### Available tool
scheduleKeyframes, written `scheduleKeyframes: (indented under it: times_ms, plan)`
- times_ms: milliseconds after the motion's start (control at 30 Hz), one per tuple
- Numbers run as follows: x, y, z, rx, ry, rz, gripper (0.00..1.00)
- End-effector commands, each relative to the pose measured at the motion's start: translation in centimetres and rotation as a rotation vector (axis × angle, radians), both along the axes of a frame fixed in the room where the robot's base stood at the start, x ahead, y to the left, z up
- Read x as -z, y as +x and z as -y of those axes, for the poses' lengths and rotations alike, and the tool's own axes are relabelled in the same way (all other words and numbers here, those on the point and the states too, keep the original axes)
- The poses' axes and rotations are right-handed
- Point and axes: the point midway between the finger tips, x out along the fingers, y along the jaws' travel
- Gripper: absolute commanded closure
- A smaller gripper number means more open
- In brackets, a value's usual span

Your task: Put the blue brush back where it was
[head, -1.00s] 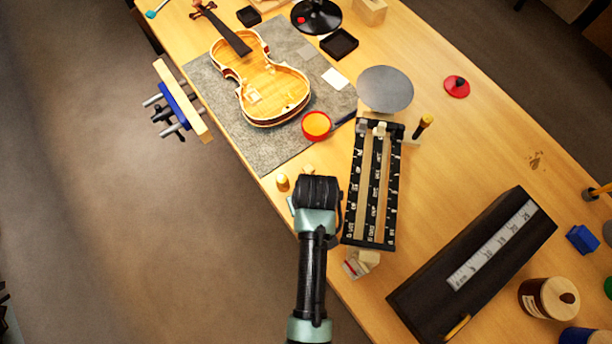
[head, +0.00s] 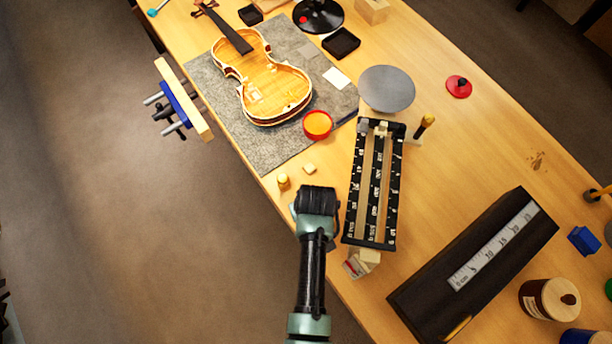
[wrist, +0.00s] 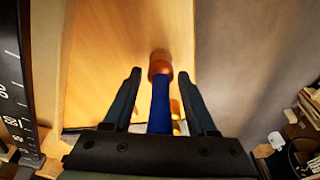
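The blue brush (wrist: 160,105), a blue handle with a copper-orange end, shows in the wrist view between my gripper's fingers. My gripper (wrist: 159,76) is open, with a visible gap on each side of the handle. The handle's near part is hidden behind the palm. In the head view my gripper (head: 317,201) is over the bench's near-left edge, just left of the black slotted rack (head: 349,205), and hides what is under it. A dark stick (head: 346,118) lies beside the red bowl (head: 318,136); I cannot tell what it is.
The black rack also shows at the left of the wrist view (wrist: 12,85). A small wooden block (head: 310,168) and an amber-topped piece (head: 283,181) stand close beyond my gripper. A violin (head: 268,85) lies on the grey mat (head: 220,105). A dark ruler-topped case (head: 420,295) lies right.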

Motion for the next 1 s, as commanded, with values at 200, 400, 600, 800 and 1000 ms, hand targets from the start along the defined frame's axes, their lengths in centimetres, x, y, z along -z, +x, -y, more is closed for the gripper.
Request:
scheduleKeyframes:
  times_ms: [200,400,600,800,1000]
  plan:
    - [0.0,0.0,0.0,0.0,0.0,0.0,0.34]
    - [-0.6,0.0,0.0,0.0,0.0,0.001,0.34]
    - [-3.1,-0.5,0.2,0.0,0.0,0.003,0.34]
    - [-7.0,-1.2,0.5,0.0,0.0,0.003,0.34]
    - [-10.3,-1.9,0.8,0.0,0.0,0.003,0.34]
